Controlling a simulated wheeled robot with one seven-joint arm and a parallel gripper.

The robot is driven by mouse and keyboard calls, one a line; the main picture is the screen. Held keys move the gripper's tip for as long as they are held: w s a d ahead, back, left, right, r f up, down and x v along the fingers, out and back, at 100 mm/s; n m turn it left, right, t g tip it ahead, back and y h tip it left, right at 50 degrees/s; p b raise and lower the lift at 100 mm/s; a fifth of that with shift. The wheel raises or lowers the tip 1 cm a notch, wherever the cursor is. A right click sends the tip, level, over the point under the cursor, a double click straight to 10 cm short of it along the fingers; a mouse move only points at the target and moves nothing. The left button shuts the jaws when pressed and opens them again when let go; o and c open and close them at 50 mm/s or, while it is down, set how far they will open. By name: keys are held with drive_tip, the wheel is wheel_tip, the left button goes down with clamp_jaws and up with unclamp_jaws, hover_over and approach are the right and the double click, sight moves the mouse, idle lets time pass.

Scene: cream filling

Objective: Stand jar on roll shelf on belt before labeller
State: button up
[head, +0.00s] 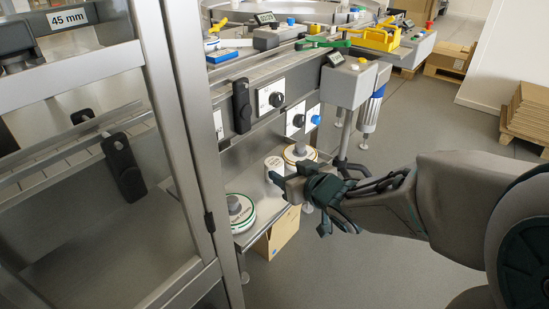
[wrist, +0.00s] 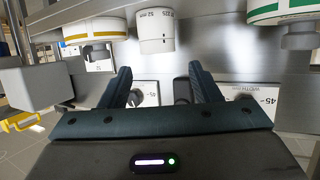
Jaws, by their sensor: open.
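A white jar (head: 274,166) stands on the lower roll shelf (head: 250,186) between two label rolls. It also shows in the wrist view (wrist: 155,32), which appears upside down, beyond the space between my fingers. My gripper (head: 297,202) is open and empty, at the front of the shelf, close to the jar and partly overlapping it in the head view. Its two fingers also show in the wrist view (wrist: 161,84), apart from the jar. The conveyor belt (head: 240,68) runs above the shelf; which unit is the labeller I cannot tell.
A green-edged roll (head: 240,212) and a yellow-edged roll (head: 300,153) flank the jar. Dials and a black handle (head: 241,105) are on the front panel above. A framed clear door (head: 200,140) stands at left. A cardboard box (head: 278,232) sits below the shelf. Open floor lies right.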

sight(271, 162)
drive_tip(key=shift+p+x, duration=1)
drive_tip(key=shift+p, duration=1)
drive_tip(key=shift+w+a, duration=0.15)
drive_tip(key=shift+w, duration=0.15)
drive_tip(key=shift+f+b+x, duration=0.15)
drive_tip(key=shift+b+x, duration=0.3)
drive_tip(key=shift+x, duration=1.5)
drive_tip(key=shift+f+b+x, duration=0.2)
drive_tip(key=shift+b+x, duration=0.2)
drive_tip(key=shift+x, duration=1.6)
drive_tip(key=shift+d, duration=0.2)
drive_tip(key=c, duration=0.9)
drive_tip(key=shift+r, duration=0.1)
